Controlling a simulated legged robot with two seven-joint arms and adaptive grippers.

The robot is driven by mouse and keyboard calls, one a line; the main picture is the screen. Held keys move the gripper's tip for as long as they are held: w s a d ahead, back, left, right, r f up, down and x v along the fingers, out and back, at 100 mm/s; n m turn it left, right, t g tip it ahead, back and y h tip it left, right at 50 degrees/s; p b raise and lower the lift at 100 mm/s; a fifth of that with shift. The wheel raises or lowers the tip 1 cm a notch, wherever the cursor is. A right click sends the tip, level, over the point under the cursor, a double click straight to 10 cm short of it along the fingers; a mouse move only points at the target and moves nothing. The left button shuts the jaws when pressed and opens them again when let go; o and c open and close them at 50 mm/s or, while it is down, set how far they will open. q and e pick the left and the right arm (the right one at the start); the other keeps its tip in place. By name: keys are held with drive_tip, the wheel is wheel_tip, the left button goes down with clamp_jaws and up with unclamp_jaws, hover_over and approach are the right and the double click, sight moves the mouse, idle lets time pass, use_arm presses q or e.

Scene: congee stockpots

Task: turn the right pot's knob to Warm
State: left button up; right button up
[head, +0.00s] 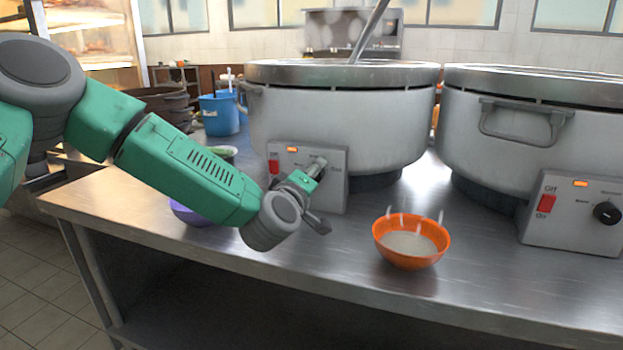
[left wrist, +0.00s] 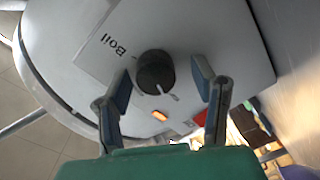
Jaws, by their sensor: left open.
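The right pot (head: 545,125) is a large grey stockpot at the right edge. Its control panel (head: 570,235) has a black knob (head: 607,212), a red Off/On switch (head: 547,204) and a lit orange lamp. The left pot (head: 335,125) stands beside it with a similar panel. My left gripper (head: 316,168) is at the left pot's panel, away from the right pot. In the left wrist view my open left gripper (left wrist: 160,80) has its fingers on either side of a dark knob (left wrist: 155,72), apart from it. "Boil" is printed nearby. My right gripper is not in view.
An orange bowl (head: 411,240) of pale congee stands on the steel counter (head: 330,260) between the two panels, near the front. A purple bowl (head: 190,213) is partly behind my left arm. A ladle handle (head: 368,30) rises from the left pot. A blue bucket (head: 219,113) stands behind.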

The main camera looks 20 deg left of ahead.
use_arm(q)
drive_tip(key=shift+s+d, duration=0.1)
drive_tip(key=shift+s, duration=0.45)
drive_tip(key=s, duration=1)
drive_tip(key=shift+s+a+r, duration=0.2)
drive_tip(key=shift+s, duration=0.2)
